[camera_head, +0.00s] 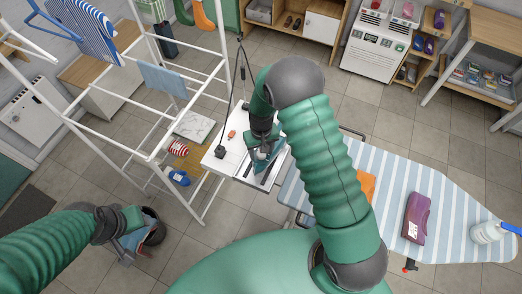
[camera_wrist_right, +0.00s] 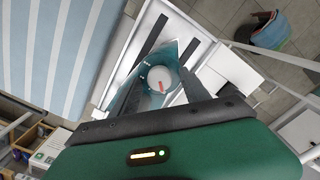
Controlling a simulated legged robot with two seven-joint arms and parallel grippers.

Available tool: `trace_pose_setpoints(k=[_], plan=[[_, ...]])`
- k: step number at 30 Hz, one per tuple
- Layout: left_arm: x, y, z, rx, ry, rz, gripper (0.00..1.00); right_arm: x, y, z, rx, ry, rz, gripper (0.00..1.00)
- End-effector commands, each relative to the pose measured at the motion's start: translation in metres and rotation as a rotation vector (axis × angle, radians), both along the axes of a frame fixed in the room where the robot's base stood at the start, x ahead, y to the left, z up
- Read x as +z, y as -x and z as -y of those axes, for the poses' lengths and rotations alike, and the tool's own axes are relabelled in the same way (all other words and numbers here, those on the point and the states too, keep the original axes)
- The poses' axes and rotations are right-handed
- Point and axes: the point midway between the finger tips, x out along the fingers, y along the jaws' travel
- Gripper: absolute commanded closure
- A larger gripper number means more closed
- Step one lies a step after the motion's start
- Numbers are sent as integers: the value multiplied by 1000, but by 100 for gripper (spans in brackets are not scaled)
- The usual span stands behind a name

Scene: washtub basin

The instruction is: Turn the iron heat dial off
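The teal iron (camera_head: 262,166) rests on the white stand at the end of the ironing board, partly hidden by my right gripper. In the right wrist view, its pale round heat dial (camera_wrist_right: 160,79) with a red mark faces the camera. My right gripper (camera_head: 263,148) is above the iron. In the wrist view its two dark fingers (camera_wrist_right: 160,88) are apart, one on either side of the dial; I cannot tell whether they touch it. My left gripper (camera_head: 130,240) hangs low at the left, and its fingers are unclear against a dark round container (camera_head: 152,226).
The striped ironing board (camera_head: 385,190) extends right, with an orange cloth (camera_head: 367,184), a purple box (camera_head: 416,218) and a spray bottle (camera_head: 488,233). A white drying rack (camera_head: 150,130) stands left. A cord (camera_head: 233,95) hangs near the white stand (camera_head: 222,158).

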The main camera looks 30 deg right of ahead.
Motion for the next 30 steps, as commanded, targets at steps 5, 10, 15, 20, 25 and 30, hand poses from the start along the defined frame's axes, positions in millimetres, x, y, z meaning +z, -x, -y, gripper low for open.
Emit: trace_pose_setpoints(k=[5,10,15,20,25,30], plan=[[0,0,0,0,0,0,64,0,0,0,-1,0,0,46],[-5,0,0,0,0,0,64,15,-1,0,0,0,3,46],[-16,0,0,0,0,0,64,59,-2,0,-1,0,7,46],[-24,0,0,0,0,0,64,107,-2,0,0,0,7,46],[-29,0,0,0,0,0,64,147,-2,0,-1,0,4,46],[-31,0,0,0,0,0,64,165,-2,0,0,1,0,46]])
